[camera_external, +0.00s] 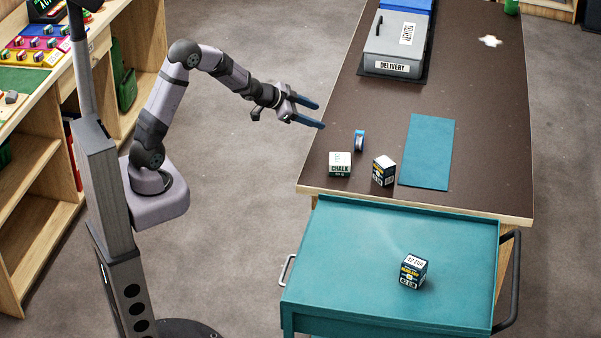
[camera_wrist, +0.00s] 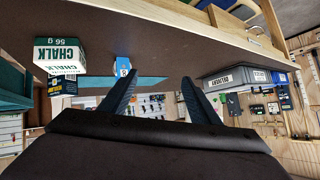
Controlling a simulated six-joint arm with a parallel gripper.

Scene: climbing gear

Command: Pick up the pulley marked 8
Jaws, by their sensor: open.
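The pulley (camera_external: 360,141) is a small blue piece standing upright on the brown table, just behind the chalk box. In the wrist view the pulley (camera_wrist: 123,68) shows a white mark that reads 8, near the tip of the left finger. My gripper (camera_external: 314,113) is open and empty, at the table's left edge, to the left of the pulley and apart from it. Its two dark blue fingers also show in the wrist view (camera_wrist: 160,78), spread wide with nothing between them.
A white and green chalk box (camera_external: 340,169) and a dark box (camera_external: 383,172) stand close in front of the pulley. A teal mat (camera_external: 427,150) lies to the right. A grey delivery box (camera_external: 396,45) stands further back. A teal cart (camera_external: 340,260) holds another dark box (camera_external: 413,272).

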